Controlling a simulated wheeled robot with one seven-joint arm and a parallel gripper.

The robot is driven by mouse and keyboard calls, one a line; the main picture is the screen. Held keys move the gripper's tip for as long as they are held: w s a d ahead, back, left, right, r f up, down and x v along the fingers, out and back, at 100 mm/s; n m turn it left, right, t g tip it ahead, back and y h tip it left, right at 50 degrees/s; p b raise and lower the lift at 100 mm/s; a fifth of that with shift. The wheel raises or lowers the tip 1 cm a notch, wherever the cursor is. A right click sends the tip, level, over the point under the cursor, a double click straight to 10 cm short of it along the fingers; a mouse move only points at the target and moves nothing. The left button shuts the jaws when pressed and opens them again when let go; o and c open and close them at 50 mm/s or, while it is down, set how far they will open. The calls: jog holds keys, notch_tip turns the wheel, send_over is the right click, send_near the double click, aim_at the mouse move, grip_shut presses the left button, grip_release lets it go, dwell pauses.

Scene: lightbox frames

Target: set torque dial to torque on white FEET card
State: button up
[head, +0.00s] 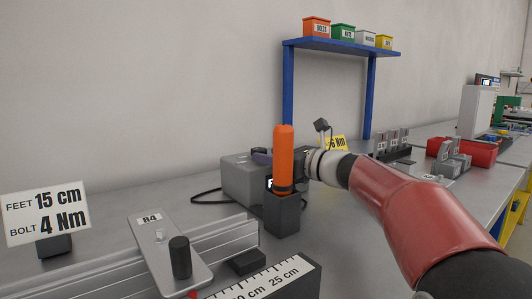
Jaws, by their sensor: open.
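The white FEET card (46,213) stands at the far left and reads "FEET 15 cm" and "BOLT 4 Nm". A grey box (243,181) with a dark cable stands mid-bench, behind an upright orange-handled driver (284,155) in a dark holder (282,215). A small part of a display shows beside the driver; its number is hidden. I cannot make out the torque dial clearly. My gripper (276,157) reaches in from the right at the top of the grey box, open, its fingers mostly hidden behind the driver. Whether it touches the dial cannot be told.
A yellow card (334,143) is partly hidden behind my arm. A blue shelf (342,46) with small bins stands behind. Red trays (470,150) are at right.

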jog(key=shift+x, duration=0.9)
jog(key=c, duration=1)
jog(key=shift+s+a+f+m+t+h+b, duration=0.1)
jog(key=shift+s+a+m+t+h+b, duration=0.1)
jog(key=shift+m+t+h+b, duration=0.45)
jog(key=shift+a+m+t+h+b, duration=0.1)
jog(key=shift+m+t+h+b, duration=0.45)
jog(key=shift+m+t+h, duration=0.5)
jog(key=o, duration=1)
